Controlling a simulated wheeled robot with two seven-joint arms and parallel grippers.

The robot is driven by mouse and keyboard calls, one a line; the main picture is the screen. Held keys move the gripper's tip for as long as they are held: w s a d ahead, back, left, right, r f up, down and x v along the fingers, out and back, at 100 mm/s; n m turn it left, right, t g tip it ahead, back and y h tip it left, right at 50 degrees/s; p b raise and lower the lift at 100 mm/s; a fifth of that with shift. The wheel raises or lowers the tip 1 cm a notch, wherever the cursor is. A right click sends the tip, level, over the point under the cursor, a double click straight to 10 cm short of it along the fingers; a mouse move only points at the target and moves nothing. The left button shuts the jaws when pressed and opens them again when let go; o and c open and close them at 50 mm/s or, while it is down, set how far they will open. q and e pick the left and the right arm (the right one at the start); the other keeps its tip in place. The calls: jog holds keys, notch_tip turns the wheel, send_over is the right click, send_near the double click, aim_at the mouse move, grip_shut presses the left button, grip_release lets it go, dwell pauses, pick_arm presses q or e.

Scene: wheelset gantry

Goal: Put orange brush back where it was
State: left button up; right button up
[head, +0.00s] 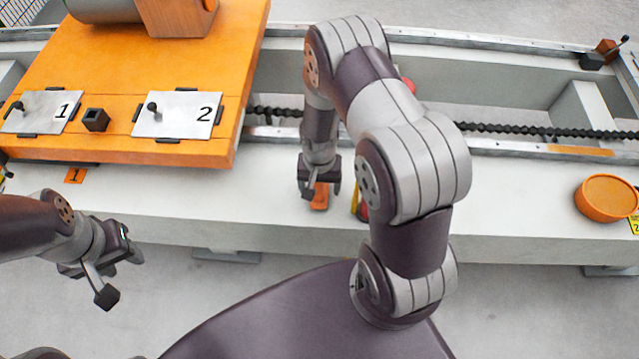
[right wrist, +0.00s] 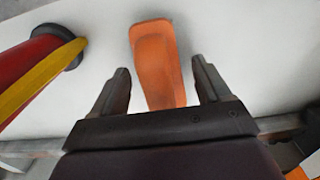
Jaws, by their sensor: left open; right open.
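The orange brush (head: 320,196) lies on the pale bench top, mostly hidden in the head view under my right gripper (head: 319,190). In the right wrist view the brush (right wrist: 157,62) shows as an orange, rounded handle-like piece. It lies between the two open fingers of my right gripper (right wrist: 162,88), with a gap on each side. Its near end is hidden behind the gripper body. My left gripper (head: 103,270) is open and empty, over the floor in front of the bench at the left.
A red cylinder with a yellow band (right wrist: 38,65) lies close to the brush. An orange platform (head: 200,80) with plates marked 1 and 2 stands at the left. A round orange container (head: 606,198) sits at the far right.

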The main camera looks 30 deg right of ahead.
notch_tip(320, 180, up, 13)
jog(key=p, duration=0.3)
jog(key=s+a+r+n+t, duration=0.1)
jog(key=s+a+r+n, duration=0.3)
jog(key=r, duration=0.7)
jog(key=s+n, duration=0.2)
jog(key=s, duration=0.1)
jog(key=shift+s+a+n, duration=0.25)
jog(key=shift+n, duration=0.05)
jog(key=shift+r, duration=0.1)
